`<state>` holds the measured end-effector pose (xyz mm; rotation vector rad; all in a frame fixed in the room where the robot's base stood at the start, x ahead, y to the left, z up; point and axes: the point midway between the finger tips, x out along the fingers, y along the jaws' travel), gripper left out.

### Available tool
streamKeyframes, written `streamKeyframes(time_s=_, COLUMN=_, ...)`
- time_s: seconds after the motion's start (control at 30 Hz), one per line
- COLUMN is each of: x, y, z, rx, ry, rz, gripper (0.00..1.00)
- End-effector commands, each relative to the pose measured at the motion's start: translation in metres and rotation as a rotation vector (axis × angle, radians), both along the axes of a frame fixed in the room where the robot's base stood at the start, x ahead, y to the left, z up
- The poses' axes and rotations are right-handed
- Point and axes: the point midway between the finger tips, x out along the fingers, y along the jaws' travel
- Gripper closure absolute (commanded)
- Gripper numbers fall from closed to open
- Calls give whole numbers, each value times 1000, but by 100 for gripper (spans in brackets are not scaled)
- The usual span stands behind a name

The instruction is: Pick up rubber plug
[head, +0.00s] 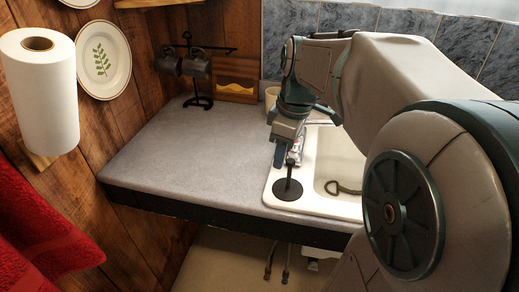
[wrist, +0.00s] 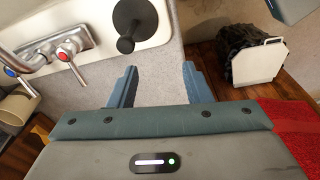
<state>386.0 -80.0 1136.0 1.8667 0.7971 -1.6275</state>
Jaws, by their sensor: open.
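The rubber plug (head: 287,189) is a black disc with an upright knobbed stem. It sits on the white sink rim at the counter's front, left of the basin. In the wrist view the plug (wrist: 128,20) shows at the top, beyond my fingertips and left of the gap between them. My gripper (head: 284,158) is above and close to the plug in the head view. In the wrist view my gripper (wrist: 157,82) is open, with only grey counter between the fingers. Nothing is held.
The sink basin (head: 338,158) holds an olive loop-shaped item (head: 343,188). The tap (wrist: 62,50) with red and blue handles is near the plug in the wrist view. The grey counter (head: 185,150) is clear to the left. A mug rack (head: 198,70) stands at the back.

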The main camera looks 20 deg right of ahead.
Motion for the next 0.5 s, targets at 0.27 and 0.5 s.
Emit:
streamKeyframes(time_s=0.27, x=26, y=-42, z=23, rx=-1, ry=16, rz=296, gripper=55)
streamKeyframes(time_s=0.5, x=29, y=-47, z=8, rx=1, ry=21, rz=358, gripper=55)
